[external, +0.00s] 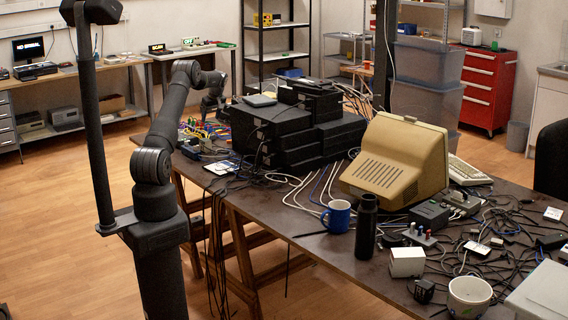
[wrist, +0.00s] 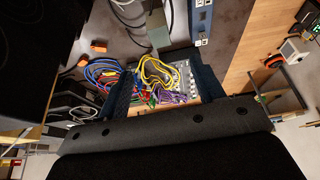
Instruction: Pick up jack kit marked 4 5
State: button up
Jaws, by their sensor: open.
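I cannot make out a jack kit marked 4 5; no such marking is readable in either view. My gripper (external: 212,104) hangs above the far left end of the dark table. In the wrist view its two dark fingers (wrist: 163,88) are apart, with nothing seen held between them. Beyond the fingers lies a bundle of yellow, blue, red and purple cables (wrist: 158,75) on a grey panel with sockets (wrist: 186,82). The same cables (external: 207,131) show below my gripper in the external view. Whether the panel is touched cannot be told.
Stacked black boxes (external: 298,130) stand right of my gripper. A beige monitor (external: 395,160), a blue mug (external: 337,215) and a black bottle (external: 366,226) stand farther along the table. Loose cables cover much of the tabletop and hang off its left edge.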

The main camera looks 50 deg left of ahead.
aim_at(206, 140)
jog(key=x, duration=1.1)
jog(key=shift+a+x, duration=0.1)
jog(key=shift+x, duration=1.3)
jog(key=shift+a+x, duration=0.15)
jog(key=shift+x, duration=1.2)
jog(key=shift+r, duration=0.15)
jog(key=c, duration=1.1)
